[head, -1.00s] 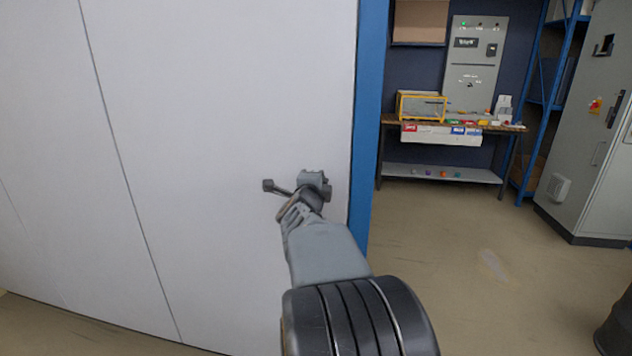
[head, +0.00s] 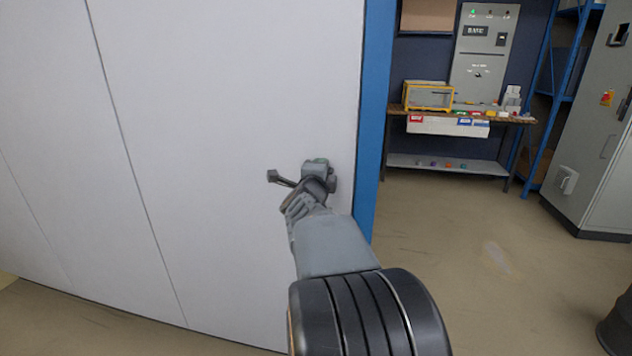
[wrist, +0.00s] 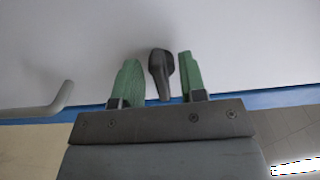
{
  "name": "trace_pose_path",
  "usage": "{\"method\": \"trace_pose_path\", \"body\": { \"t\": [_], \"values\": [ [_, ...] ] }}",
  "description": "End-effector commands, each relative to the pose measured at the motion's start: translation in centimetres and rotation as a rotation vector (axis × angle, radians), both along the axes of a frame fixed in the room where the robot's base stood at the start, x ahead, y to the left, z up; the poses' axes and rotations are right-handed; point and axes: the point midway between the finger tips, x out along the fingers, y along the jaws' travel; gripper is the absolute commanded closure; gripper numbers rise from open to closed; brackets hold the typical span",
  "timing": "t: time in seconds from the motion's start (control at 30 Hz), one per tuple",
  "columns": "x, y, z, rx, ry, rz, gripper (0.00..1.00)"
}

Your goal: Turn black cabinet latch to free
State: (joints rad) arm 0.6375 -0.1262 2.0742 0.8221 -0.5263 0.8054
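The black latch (wrist: 161,73), a small teardrop-shaped knob, stands out from a pale panel in the wrist view. My gripper (wrist: 158,60) is open, with one green finger on each side of the latch. A narrow gap shows between the latch and each finger, so I see no clear contact. In the head view the end of my arm (head: 330,245) is up against the white panel (head: 230,110) near its right edge. The latch cannot be made out there behind my arm.
A grey bent handle (wrist: 45,104) is left of my gripper in the wrist view. A blue edge strip (head: 375,120) borders the panel. Beyond it are open floor (head: 440,260), a workbench (head: 450,114), a grey cabinet (head: 590,150) and a dark drum (head: 615,325).

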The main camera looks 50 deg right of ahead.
Motion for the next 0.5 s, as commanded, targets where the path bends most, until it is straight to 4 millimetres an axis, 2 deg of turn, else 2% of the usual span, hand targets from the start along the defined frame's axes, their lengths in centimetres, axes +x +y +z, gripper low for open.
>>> {"method": "trace_pose_path", "body": {
  "t": [0.5],
  "values": [
    [-5.1,8.3,0.3,-0.002,-0.002,0.004,0.62]
  ]
}}
